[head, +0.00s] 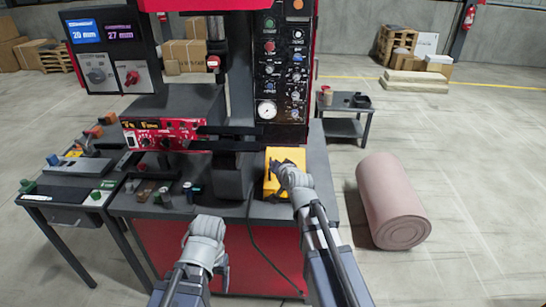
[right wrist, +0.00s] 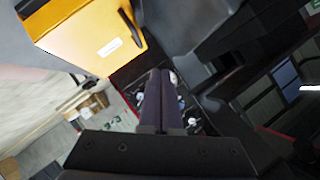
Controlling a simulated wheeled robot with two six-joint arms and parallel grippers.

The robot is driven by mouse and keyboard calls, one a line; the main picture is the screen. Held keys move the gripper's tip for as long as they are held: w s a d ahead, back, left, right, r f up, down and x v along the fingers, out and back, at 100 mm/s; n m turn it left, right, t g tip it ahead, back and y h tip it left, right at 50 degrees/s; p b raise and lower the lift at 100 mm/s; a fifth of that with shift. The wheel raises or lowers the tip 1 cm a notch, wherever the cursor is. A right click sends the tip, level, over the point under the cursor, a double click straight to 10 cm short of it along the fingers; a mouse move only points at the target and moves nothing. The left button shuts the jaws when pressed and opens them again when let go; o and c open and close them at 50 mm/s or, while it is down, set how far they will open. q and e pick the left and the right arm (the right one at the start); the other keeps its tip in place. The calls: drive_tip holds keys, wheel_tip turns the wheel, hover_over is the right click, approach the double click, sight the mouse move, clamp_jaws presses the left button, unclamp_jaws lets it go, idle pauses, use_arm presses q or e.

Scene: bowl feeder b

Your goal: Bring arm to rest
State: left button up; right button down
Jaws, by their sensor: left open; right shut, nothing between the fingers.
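My right gripper (head: 275,166) is at the yellow box (head: 286,166) on the machine's dark tabletop, its arm reaching up from the bottom. In the right wrist view its two dark fingers (right wrist: 161,76) are together with nothing between them. The yellow box (right wrist: 88,36) is at the upper left there, beside the fingers; I cannot tell whether they touch it. My left gripper (head: 208,224) is low in front of the table's front edge, left of the right arm. It is open, with its fingertips mostly hidden behind the wrist.
A red and black machine with a control panel (head: 282,70) rises behind the tabletop. A red device (head: 163,134) and small parts are at left, with a side table (head: 72,206) beyond. A black cable hangs between my arms.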

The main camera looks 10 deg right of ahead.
drive_tip(key=s+a+f+n+g+y, duration=0.1)
drive_tip(key=s+a+f+n+g, duration=0.25)
drive_tip(key=s+a, duration=0.3)
drive_tip(key=s+a+f+n+g, duration=0.3)
drive_tip(key=s+a+f+g, duration=0.15)
drive_tip(key=s, duration=0.25)
drive_tip(key=s+f+n+g+h, duration=0.1)
drive_tip(key=s+f+n+g, duration=0.1)
drive_tip(key=s, duration=0.6)
drive_tip(key=s+a+f+n+g+h, duration=0.1)
drive_tip(key=s+f+n+g+h, duration=0.1)
drive_tip(key=s, duration=0.7)
drive_tip(key=shift+f+n+g+h, duration=0.15)
drive_tip(key=shift+n+g+h, duration=0.15)
drive_tip(key=shift+n+g, duration=0.45)
